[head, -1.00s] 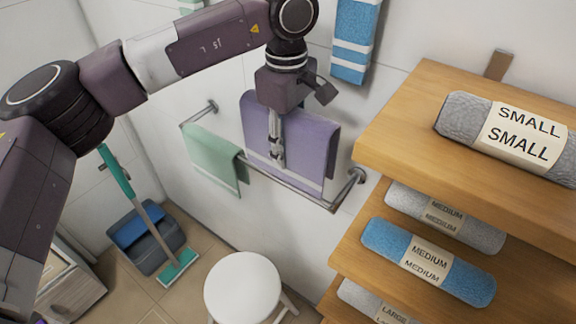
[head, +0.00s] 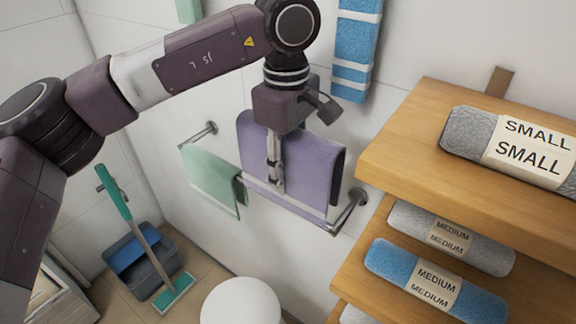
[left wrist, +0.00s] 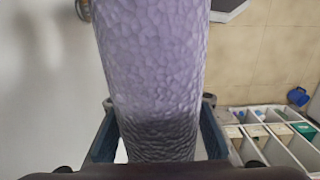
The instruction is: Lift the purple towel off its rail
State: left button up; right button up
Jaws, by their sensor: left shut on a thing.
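The purple towel (head: 315,165) is at the rail in the head view, with most of its cloth standing above the bar. Its lower edge is close to the metal rail (head: 335,227), and I cannot tell whether it is clear of it. My left gripper (head: 276,183) points down in front of the towel and is shut on it. In the left wrist view the towel (left wrist: 155,70) fills the middle, its dark lower end between the fingers of the left gripper (left wrist: 157,125). My right gripper is not in view.
A green towel (head: 210,178) hangs on the same rail at left. A wooden shelf (head: 405,150) with rolled towels stands close at right. A white stool (head: 240,302) is below, a dustpan (head: 140,262) and broom (head: 140,232) at lower left. A blue towel (head: 355,45) hangs above.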

pick_arm(q)
jog(key=s+b, duration=0.2)
jog(key=s, duration=0.4)
jog(key=shift+s+b, duration=0.1)
jog(key=shift+b, duration=0.2)
jog(key=shift+s, duration=0.5)
